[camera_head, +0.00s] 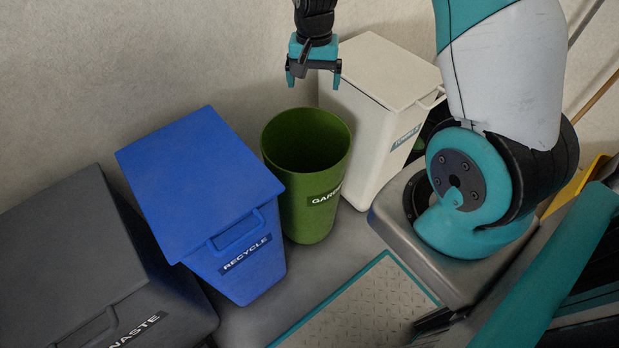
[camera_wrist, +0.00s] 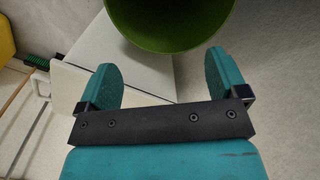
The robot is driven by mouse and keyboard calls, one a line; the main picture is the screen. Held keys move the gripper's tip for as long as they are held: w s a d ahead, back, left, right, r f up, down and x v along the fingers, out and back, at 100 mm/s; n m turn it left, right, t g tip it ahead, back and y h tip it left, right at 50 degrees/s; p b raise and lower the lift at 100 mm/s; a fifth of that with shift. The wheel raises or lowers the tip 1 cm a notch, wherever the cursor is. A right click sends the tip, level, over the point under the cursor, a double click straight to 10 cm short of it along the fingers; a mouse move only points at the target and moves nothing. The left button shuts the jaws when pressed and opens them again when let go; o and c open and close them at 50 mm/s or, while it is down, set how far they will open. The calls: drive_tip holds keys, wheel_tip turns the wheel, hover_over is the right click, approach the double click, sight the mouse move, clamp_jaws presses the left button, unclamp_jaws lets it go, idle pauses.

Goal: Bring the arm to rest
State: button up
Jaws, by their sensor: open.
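My gripper (camera_head: 313,78) hangs in the air above the green bin, pointing down, with its fingers apart and nothing between them. In the wrist view my gripper (camera_wrist: 160,78) shows two teal finger pads spread wide. The open green bin (camera_head: 318,206) stands on the floor, its label partly reading "GAR". Its rim and side also show at the top of the wrist view (camera_wrist: 170,40). The bin's inside is dark and I cannot tell what is in it. My upper arm fills the right of the head view.
A blue lidded "RECYCLE" bin (camera_head: 205,195) and a dark grey "WASTE" bin (camera_head: 65,265) stand to the left. A white lidded bin (camera_head: 365,130) stands right of the green one, close to my gripper. A wall (camera_head: 150,60) rises behind them.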

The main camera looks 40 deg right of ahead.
idle(0.4)
drive_tip(key=s+a+r+n+y, duration=0.1)
drive_tip(key=s+a+r+n, duration=0.3)
drive_tip(key=a+r, duration=0.25)
drive_tip(key=s+a+r+n+y, duration=0.1)
drive_tip(key=s+a+r+n, duration=0.2)
drive_tip(key=a+r, duration=0.3)
drive_tip(key=s+a+r+n+y, duration=0.1)
drive_tip(key=s+a+r+n, duration=0.3)
drive_tip(key=s, duration=0.3)
drive_tip(key=s+a+r+n+y, duration=0.1)
drive_tip(key=s+a+r+n, duration=0.1)
drive_tip(key=s+a+n, duration=0.5)
wheel_tip(320, 180, up, 22)
drive_tip(key=s+d+m+p, duration=0.1)
drive_tip(key=m+p, duration=0.1)
drive_tip(key=p, duration=2)
